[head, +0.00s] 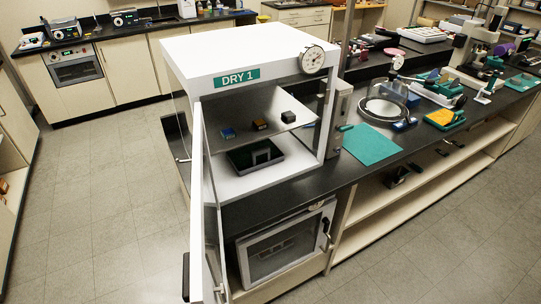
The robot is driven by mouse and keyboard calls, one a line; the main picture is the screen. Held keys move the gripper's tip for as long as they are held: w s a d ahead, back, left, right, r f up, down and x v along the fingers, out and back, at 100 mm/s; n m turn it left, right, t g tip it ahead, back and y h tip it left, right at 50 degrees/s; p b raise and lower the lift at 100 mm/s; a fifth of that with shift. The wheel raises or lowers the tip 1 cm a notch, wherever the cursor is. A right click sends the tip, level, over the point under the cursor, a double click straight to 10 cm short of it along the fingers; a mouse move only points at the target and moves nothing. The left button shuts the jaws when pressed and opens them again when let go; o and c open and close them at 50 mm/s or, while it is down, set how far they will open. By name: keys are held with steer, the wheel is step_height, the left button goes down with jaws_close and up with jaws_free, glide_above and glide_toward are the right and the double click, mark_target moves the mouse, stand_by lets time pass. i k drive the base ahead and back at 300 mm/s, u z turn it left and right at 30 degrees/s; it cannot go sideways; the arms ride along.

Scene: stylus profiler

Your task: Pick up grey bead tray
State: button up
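A white dry cabinet (240,52) labelled DRY 1 stands on the black bench with its door (209,200) swung open toward me. On its floor lies a dark, shallow tray (237,164) with a grey upright bracket or handle (262,154) at it. This may be the grey bead tray; its contents are too small to make out. It is below the shelf, partly shaded. My gripper is not in view.
The cabinet's shelf (270,112) holds several small boxes, one blue (228,133) and one black (289,116). A green mat (370,144) lies on the bench at right. A glass-fronted unit (285,247) sits underneath. Floor at left is clear.

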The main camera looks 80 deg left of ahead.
mark_target(246, 160)
steer(key=i, duration=0.3)
steer(key=u, duration=0.4)
steer(key=k, duration=0.15)
steer(key=u, duration=2.75)
steer(key=i, duration=0.45)
steer(key=z, duration=0.05)
